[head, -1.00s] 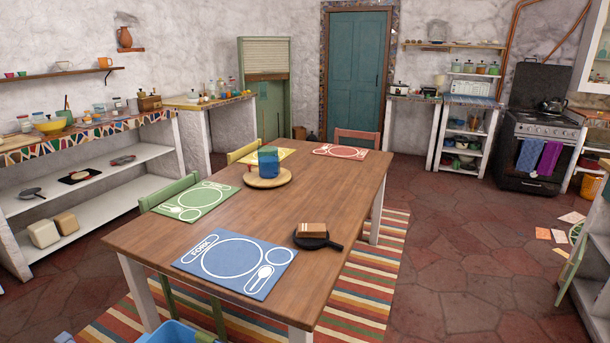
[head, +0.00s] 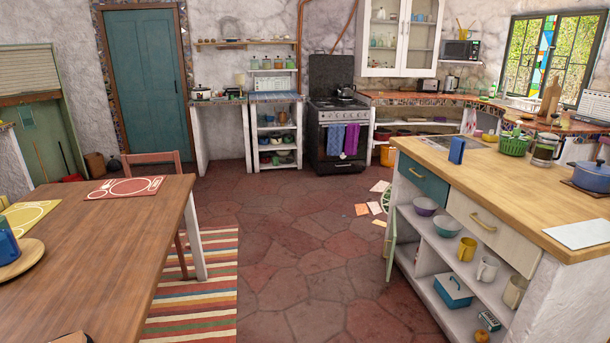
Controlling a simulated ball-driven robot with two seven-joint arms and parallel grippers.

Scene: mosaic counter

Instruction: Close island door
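The kitchen island (head: 572,232) stands at the right, with a wooden top and white sides. A narrow pale green panel (head: 391,245), seen nearly edge-on, stands out from the far left end of its open shelves. It looks like the island door, swung open. Above the shelves are a teal drawer front (head: 423,181) and a cream drawer front (head: 492,227), both looking shut. Neither of my grippers is in view.
The shelves hold bowls, mugs and a blue box (head: 453,291). The dining table (head: 120,265) stands at the left over a striped rug (head: 195,300). Red stone floor (head: 300,265) lies clear between table and island. Papers (head: 362,209) lie near the island's far end.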

